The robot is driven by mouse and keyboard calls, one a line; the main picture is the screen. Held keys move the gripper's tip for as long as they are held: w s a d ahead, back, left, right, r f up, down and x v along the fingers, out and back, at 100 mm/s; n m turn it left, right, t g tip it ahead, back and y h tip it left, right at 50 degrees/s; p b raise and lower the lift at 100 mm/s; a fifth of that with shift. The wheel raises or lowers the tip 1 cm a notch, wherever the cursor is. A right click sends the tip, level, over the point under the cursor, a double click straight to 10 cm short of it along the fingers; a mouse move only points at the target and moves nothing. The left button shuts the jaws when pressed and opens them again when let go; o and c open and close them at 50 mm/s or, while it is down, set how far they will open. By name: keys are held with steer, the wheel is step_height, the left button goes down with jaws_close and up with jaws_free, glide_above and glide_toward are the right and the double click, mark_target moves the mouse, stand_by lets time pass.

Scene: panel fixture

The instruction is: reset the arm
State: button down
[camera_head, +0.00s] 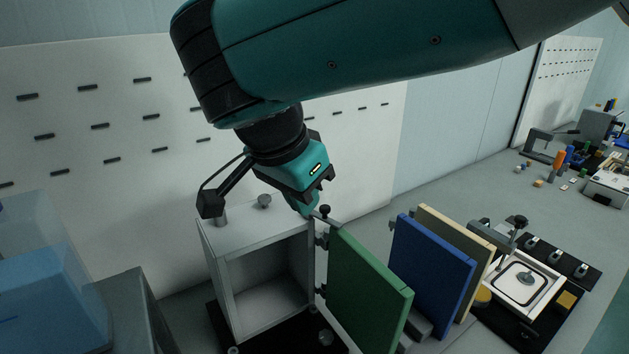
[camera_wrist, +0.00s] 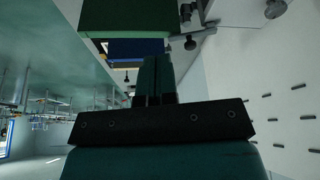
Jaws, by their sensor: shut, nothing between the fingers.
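My gripper (camera_head: 306,207) is in the middle of the head view, at the end of my teal arm. It points down, near the top right edge of an open white box (camera_head: 223,262) and the hinge side of a green panel (camera_head: 366,295). Its fingers are together with nothing between them. In the wrist view my gripper (camera_wrist: 155,80) shows its teal fingers side by side. The green panel (camera_wrist: 125,18) and a blue panel (camera_wrist: 135,48) lie beyond them there. I cannot tell whether the gripper touches the box.
A blue panel (camera_head: 431,272) and a cream panel (camera_head: 462,240) stand right of the green one. A fixture with a white plate (camera_head: 540,305) is farther right. A translucent blue box (camera_head: 45,290) is at left. Bare bench (camera_head: 480,190) lies behind the panels.

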steer(key=s+d+n+g+y, duration=0.3)
steer(key=d+n, duration=0.6)
steer(key=d, duration=0.7)
steer(key=s+d+f+n+y, duration=0.1)
steer(key=s+n+y, duration=0.1)
steer(key=s, duration=0.5)
steer(key=s+d+n+y, duration=0.1)
steer(key=s+n+y, duration=0.1)
steer(key=s+n, duration=0.2)
steer(key=s, duration=0.2)
steer(key=shift+s+d+f, duration=0.35)
steer(key=shift+s+f, duration=0.05)
steer(key=c, duration=1.8)
jaws_free()
steer(key=shift+c, duration=0.2)
